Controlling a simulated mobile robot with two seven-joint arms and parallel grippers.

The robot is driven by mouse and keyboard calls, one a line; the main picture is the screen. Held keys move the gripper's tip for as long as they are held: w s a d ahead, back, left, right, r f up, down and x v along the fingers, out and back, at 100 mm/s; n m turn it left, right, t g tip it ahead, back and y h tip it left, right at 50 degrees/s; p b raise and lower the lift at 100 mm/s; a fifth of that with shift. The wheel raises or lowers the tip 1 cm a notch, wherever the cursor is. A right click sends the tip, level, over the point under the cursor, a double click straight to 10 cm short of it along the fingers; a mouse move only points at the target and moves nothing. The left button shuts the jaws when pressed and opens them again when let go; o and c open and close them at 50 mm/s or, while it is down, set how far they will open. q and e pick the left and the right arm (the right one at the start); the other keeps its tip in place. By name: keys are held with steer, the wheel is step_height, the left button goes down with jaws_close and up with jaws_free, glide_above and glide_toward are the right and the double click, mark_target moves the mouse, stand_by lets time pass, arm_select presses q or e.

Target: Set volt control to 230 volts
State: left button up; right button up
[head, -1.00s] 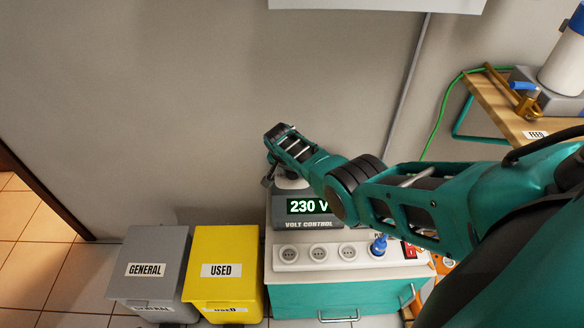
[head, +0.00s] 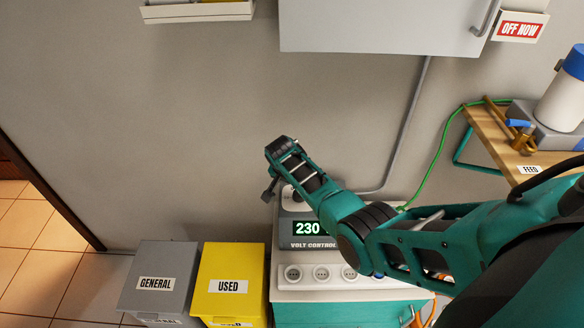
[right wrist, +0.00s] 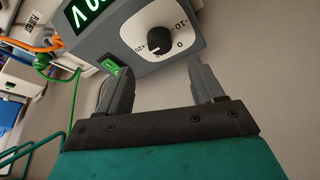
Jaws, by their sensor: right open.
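The grey volt control box (head: 286,229) stands on the teal cabinet. Its green display (head: 307,228) shows 230; my right arm covers the display's right end. In the right wrist view the box's black knob (right wrist: 160,45) sits on a white dial plate (right wrist: 172,30) with printed marks. A lit green switch (right wrist: 112,69) is beside it. My right gripper (right wrist: 162,78) is open and empty, its fingers apart from the knob, just below it in that view. In the head view the right gripper (head: 269,190) is over the box's back left. My left gripper is not in view.
A white socket strip (head: 305,281) lies in front of the box. Grey GENERAL (head: 140,300) and yellow USED (head: 215,302) bins stand left of the cabinet. A wooden shelf (head: 500,150) is at right. A wall cabinet (head: 380,30) hangs above.

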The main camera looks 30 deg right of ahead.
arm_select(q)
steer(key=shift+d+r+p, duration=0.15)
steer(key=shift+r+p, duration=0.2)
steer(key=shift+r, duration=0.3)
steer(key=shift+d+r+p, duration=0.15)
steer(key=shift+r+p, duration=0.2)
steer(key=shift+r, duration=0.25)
arm_select(e)
steer(key=v, duration=0.4)
steer(key=shift+a+r, duration=0.15)
steer(key=shift+r, duration=0.15)
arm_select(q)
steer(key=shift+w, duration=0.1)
